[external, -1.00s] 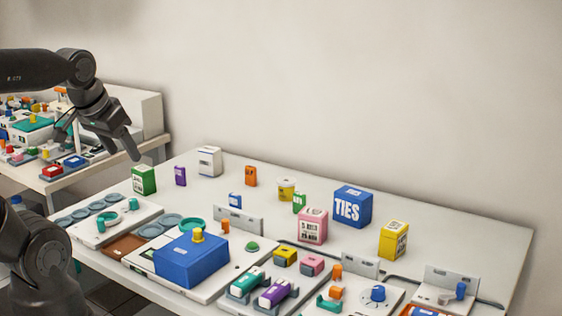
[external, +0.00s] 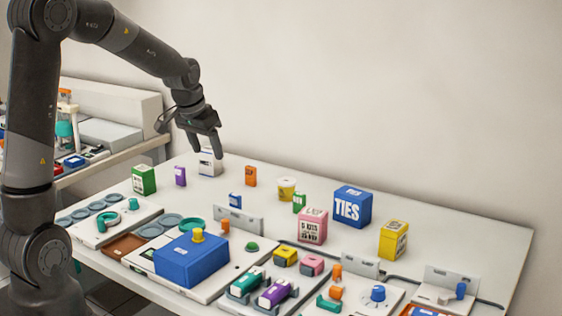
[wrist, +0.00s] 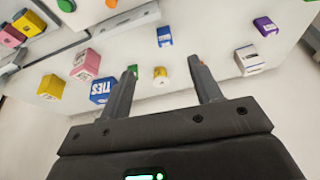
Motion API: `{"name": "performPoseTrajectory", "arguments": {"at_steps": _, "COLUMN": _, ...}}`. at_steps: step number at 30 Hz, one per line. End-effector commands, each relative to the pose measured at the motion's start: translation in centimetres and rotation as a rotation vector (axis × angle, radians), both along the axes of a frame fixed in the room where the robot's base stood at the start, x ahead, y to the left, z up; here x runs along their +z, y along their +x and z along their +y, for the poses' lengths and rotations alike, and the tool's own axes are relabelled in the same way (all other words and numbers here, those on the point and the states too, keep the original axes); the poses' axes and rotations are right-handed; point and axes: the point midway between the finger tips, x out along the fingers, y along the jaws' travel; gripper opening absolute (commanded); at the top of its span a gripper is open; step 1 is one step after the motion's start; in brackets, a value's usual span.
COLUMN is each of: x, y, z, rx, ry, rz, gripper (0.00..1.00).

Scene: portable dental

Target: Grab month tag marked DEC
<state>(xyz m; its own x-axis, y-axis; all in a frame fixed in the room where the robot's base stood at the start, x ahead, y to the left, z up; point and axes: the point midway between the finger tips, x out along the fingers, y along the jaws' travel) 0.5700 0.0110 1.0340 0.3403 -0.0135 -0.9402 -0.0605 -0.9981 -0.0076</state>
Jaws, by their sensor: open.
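Several small upright tags stand on the white table, and their lettering is too small to read, so I cannot tell which is DEC. They are a purple tag (external: 180,176), an orange tag (external: 250,176), a blue tag (external: 235,201) and a green tag (external: 299,203). In the wrist view the blue tag (wrist: 164,37) and purple tag (wrist: 265,26) are clear; the green tag (wrist: 132,71) is partly hidden by the left finger, and the orange one is mostly hidden by the right finger. My gripper (external: 216,150) is open and empty above the table's back left.
A yellow tub (external: 286,189), pink box (external: 313,226), blue TIES box (external: 352,206) and yellow box (external: 394,240) stand to the right. Trays and a large blue box (external: 191,261) fill the front.

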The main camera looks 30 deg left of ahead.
Motion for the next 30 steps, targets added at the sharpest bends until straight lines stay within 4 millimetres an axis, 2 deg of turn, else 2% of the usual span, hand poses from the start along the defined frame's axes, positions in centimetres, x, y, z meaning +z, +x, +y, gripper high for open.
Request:
{"name": "performPoseTrajectory", "arguments": {"at_steps": 1, "x": -1.6, "y": 1.4, "z": 0.1, "rx": -0.003, "ry": -0.001, "rz": 0.015, "gripper": 0.58}}
{"name": "performPoseTrajectory", "arguments": {"at_steps": 3, "x": -3.4, "y": 3.1, "z": 0.3, "rx": -0.006, "ry": -0.002, "rz": 0.024, "gripper": 0.58}}
{"name": "performPoseTrajectory", "arguments": {"at_steps": 9, "x": -7.7, "y": 6.6, "z": 0.7, "rx": -0.013, "ry": -0.003, "rz": 0.042, "gripper": 0.58}}
{"name": "performPoseTrajectory", "arguments": {"at_steps": 17, "x": -10.4, "y": 8.1, "z": 0.8, "rx": -0.017, "ry": -0.004, "rz": 0.05, "gripper": 0.58}}
{"name": "performPoseTrajectory", "arguments": {"at_steps": 24, "x": -13.8, "y": 9.2, "z": 0.6, "rx": -0.016, "ry": -0.005, "rz": 0.051, "gripper": 0.58}}
{"name": "performPoseTrajectory", "arguments": {"at_steps": 30, "x": -15.0, "y": 9.6, "z": 0.5, "rx": -0.016, "ry": -0.005, "rz": 0.049, "gripper": 0.58}}
